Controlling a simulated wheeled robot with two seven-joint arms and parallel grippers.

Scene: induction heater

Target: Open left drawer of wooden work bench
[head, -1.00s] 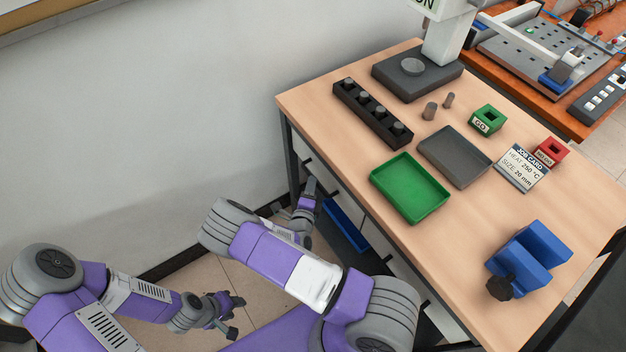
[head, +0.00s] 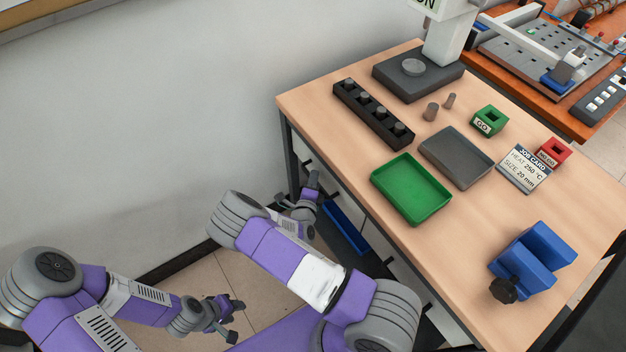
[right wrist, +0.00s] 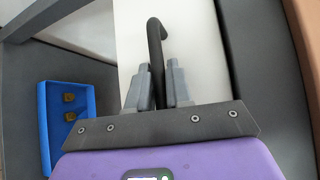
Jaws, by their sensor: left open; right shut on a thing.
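The wooden work bench (head: 290,100) has white drawer fronts below its top, largely hidden by the top and my right arm. In the right wrist view, a black bar handle (right wrist: 155,35) stands on a white drawer front (right wrist: 128,30). My right gripper (right wrist: 160,85) is shut on this handle, with one finger on each side of it. In the head view the right gripper (head: 312,186) is at the bench's left side, below the top. How far the drawer is out cannot be told. My left gripper (head: 236,309) is open and empty, low over the floor, away from the bench.
A blue bin (head: 345,228) sits low under the bench; in the right wrist view it holds two brass-coloured pieces (right wrist: 69,98). The top carries a green tray (head: 411,190), a grey tray (head: 456,157) and a blue vise (head: 535,255). A wall stands at the left.

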